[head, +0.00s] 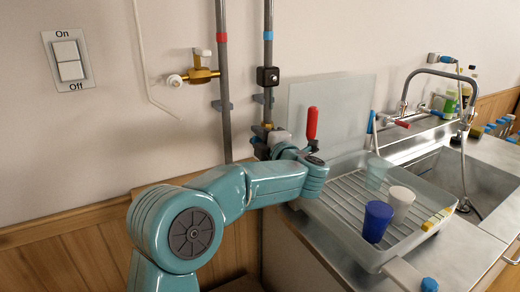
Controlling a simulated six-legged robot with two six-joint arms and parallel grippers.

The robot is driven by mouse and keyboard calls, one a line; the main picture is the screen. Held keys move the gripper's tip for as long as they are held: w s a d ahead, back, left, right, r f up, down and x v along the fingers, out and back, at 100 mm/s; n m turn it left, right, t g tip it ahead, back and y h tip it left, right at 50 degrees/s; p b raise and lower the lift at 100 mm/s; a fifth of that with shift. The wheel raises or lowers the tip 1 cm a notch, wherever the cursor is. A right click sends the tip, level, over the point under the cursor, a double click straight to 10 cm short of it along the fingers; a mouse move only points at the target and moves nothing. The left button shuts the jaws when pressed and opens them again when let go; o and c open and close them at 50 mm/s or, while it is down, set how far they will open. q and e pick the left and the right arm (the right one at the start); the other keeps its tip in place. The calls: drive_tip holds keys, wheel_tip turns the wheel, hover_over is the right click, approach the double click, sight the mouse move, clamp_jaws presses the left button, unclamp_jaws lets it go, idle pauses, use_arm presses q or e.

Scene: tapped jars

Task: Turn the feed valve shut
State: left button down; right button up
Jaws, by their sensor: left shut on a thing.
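The feed valve (275,143) appears to be the grey fitting low on the pipe with the blue band. A red lever handle (312,122) stands upright just to its right. My left arm reaches in from the lower left, and my left gripper (309,151) is at the foot of the red handle, shut on it. The wrist and forearm hide part of the valve and the lever's lower end, so the exact grip is hard to see. My right gripper is not in view.
A clear panel (345,105) stands behind the drying tray (345,235), which holds a blue cup (375,221) and a white cup (401,200). The sink (470,170) is right.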

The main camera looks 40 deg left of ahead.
use_arm(q)
drive_tip(key=shift+f+n+b, duration=0.5)
drive_tip(key=shift+n+b, duration=0.2)
drive_tip(key=shift+b, duration=0.25)
drive_tip(key=c, duration=1.1)
unclamp_jaws()
drive_tip(key=shift+s, duration=0.1)
drive_tip(key=shift+o, duration=0.5)
drive_tip(key=shift+r, duration=0.1)
drive_tip(key=shift+d, duration=0.1)
drive_tip(key=v, duration=1.6)
drive_tip(key=shift+b, duration=0.4)
drive_tip(key=shift+d, duration=0.1)
